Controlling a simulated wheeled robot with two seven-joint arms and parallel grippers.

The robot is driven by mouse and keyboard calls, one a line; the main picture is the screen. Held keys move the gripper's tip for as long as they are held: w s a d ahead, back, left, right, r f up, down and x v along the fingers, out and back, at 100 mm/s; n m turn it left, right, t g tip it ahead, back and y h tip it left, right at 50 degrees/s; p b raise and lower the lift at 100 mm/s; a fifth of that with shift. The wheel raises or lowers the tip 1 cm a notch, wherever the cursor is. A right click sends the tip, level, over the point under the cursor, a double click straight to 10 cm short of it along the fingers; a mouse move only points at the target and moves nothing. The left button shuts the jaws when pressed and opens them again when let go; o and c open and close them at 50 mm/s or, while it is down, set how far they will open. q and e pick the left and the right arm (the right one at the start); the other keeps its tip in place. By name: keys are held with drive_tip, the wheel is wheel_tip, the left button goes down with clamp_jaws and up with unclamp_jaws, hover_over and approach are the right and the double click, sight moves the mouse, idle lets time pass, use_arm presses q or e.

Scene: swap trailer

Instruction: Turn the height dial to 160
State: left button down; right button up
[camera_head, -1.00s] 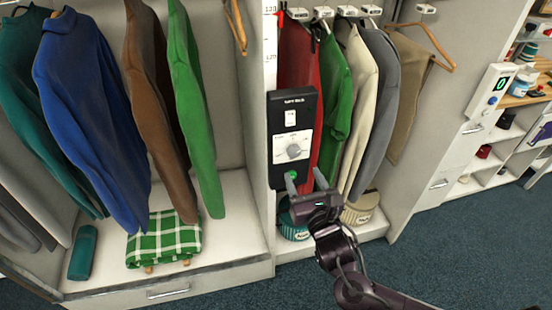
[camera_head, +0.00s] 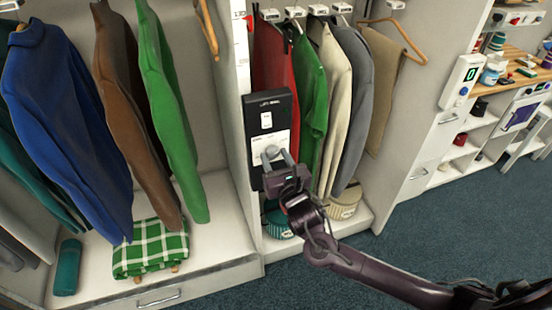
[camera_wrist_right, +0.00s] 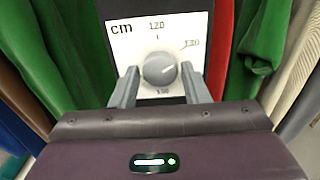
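The height dial (camera_wrist_right: 159,70) is a round grey knob on a white scale plate marked "cm" in the right wrist view. Its light pointer line points to the right and slightly up, toward a label that looks like 130. A 120 label is at the top; the bottom label is small and hard to read. In the head view the dial (camera_head: 270,153) sits on a black panel (camera_head: 267,108). My right gripper (camera_wrist_right: 158,76) is open, one finger on each side of the knob, with narrow gaps visible. In the head view the right gripper (camera_head: 278,157) partly covers the plate. My left gripper is out of view.
A checked green cloth (camera_head: 150,248) lies on the left shelf. Blue carpet (camera_head: 430,225) is clear at right.

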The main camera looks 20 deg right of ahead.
drive_tip(key=c, duration=0.6)
